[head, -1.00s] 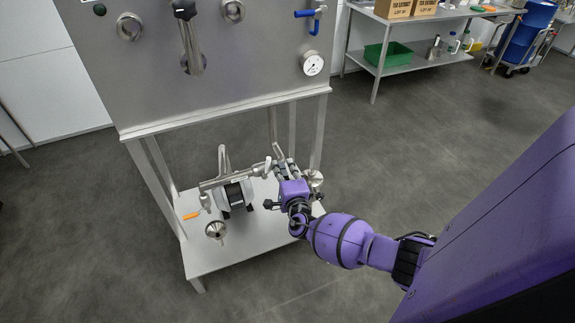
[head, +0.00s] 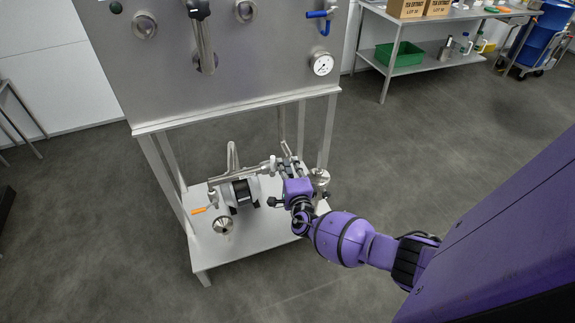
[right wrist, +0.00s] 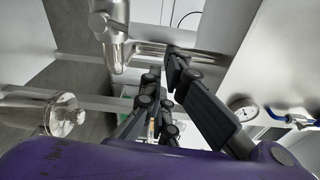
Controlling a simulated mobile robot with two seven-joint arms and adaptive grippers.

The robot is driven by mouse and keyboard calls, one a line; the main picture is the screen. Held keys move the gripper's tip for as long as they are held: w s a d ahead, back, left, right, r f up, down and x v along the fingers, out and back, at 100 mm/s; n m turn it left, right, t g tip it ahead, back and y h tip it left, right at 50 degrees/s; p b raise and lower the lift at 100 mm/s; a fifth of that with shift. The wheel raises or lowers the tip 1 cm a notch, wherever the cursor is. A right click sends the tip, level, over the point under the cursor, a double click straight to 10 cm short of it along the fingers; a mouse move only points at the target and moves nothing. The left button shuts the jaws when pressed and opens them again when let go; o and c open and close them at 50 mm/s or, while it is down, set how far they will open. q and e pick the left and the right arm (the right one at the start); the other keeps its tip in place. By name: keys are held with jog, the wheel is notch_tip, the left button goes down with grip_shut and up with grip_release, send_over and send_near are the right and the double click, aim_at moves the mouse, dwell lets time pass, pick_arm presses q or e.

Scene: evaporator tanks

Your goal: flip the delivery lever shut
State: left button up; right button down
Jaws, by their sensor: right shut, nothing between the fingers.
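A metal pump (head: 240,193) with a pipe run stands on the lower shelf (head: 250,236) of the steel stand. A small metal lever (head: 272,164) stands up at the pipe's right end; I cannot tell for sure that it is the delivery lever. My right gripper (head: 287,160) is shut and empty, just right of the metal lever; contact is unclear. In the right wrist view its dark fingers (right wrist: 164,78) lie close beside a metal rod (right wrist: 170,47) and fitting (right wrist: 112,30). My left gripper is not in view.
The steel tank (head: 230,60) is above, with a gauge (head: 323,65) and a blue-handled valve (head: 320,15). A metal funnel-like part (head: 223,225) is on the shelf's left. Stand legs (head: 328,130) rise behind my gripper.

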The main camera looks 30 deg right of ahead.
jog(key=d+b, duration=0.1)
jog(key=d, duration=0.4)
pick_arm(q)
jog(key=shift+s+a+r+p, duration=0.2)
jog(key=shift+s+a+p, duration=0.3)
jog(key=shift+p, duration=0.35)
pick_arm(e)
jog(key=a+v, duration=0.1)
jog(key=v, duration=0.9)
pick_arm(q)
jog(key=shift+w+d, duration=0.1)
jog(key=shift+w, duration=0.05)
pick_arm(e)
jog(key=shift+a+f, duration=0.1)
